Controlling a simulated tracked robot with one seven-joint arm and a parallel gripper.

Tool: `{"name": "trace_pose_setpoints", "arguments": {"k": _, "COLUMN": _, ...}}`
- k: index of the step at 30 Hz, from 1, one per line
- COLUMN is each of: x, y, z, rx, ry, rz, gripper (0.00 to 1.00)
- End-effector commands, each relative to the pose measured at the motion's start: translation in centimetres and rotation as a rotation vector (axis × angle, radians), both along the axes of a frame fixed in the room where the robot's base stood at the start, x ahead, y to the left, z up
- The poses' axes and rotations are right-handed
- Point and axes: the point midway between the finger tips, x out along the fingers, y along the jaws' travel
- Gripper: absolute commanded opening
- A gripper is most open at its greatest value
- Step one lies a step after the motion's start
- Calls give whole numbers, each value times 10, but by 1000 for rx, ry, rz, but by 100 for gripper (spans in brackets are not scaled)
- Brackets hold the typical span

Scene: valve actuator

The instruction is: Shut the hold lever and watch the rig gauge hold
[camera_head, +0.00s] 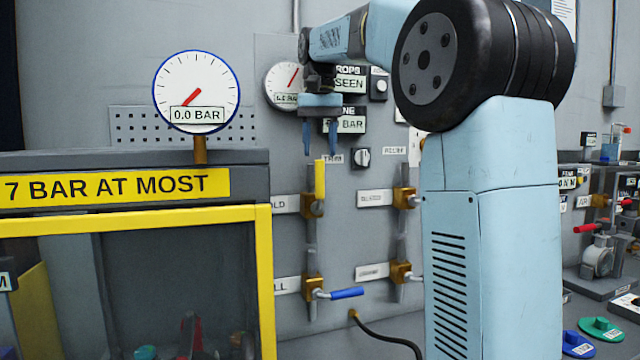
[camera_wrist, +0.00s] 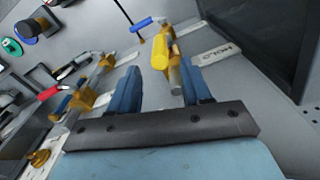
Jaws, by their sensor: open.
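The hold lever (camera_head: 320,185) has a yellow handle that points straight up, in line with its vertical pipe, on a brass valve beside a partly hidden label ending in "OLD". In the wrist view the yellow handle (camera_wrist: 161,55) shows between and beyond my two blue fingers, near the HOLD label (camera_wrist: 216,54). My gripper (camera_head: 320,152) is open, fingers pointing down, just above the top of the handle. I cannot tell whether a finger touches it. A white gauge (camera_head: 194,85) on the box reads 0.0 BAR. A second gauge (camera_head: 285,78) on the wall panel is partly hidden by my arm.
A blue lever (camera_head: 347,293) sticks out to the right on the valve below. Two more brass valves (camera_head: 402,198) stand on the pipe to the right. The yellow-framed box (camera_head: 265,270) marked "7 BAR AT MOST" is close on the left. A black hose (camera_head: 385,336) runs below.

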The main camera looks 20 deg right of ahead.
Motion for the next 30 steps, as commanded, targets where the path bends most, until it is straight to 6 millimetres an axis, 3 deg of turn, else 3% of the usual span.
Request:
{"name": "trace_pose_setpoints", "arguments": {"k": 9, "x": -1, "y": 0, "z": -55, "rx": 0, "ry": 1, "rz": 0, "gripper": 48}}
{"name": "trace_pose_setpoints", "arguments": {"k": 15, "x": -1, "y": 0, "z": -79, "rx": 0, "ry": 0, "rz": 0, "gripper": 48}}
{"name": "trace_pose_setpoints", "arguments": {"k": 29, "x": 0, "y": -1, "z": -89, "rx": 0, "ry": -1, "rz": -1, "gripper": 48}}
{"name": "trace_pose_setpoints", "arguments": {"k": 30, "x": 0, "y": -1, "z": -89, "rx": 0, "ry": -1, "rz": -1, "gripper": 44}}
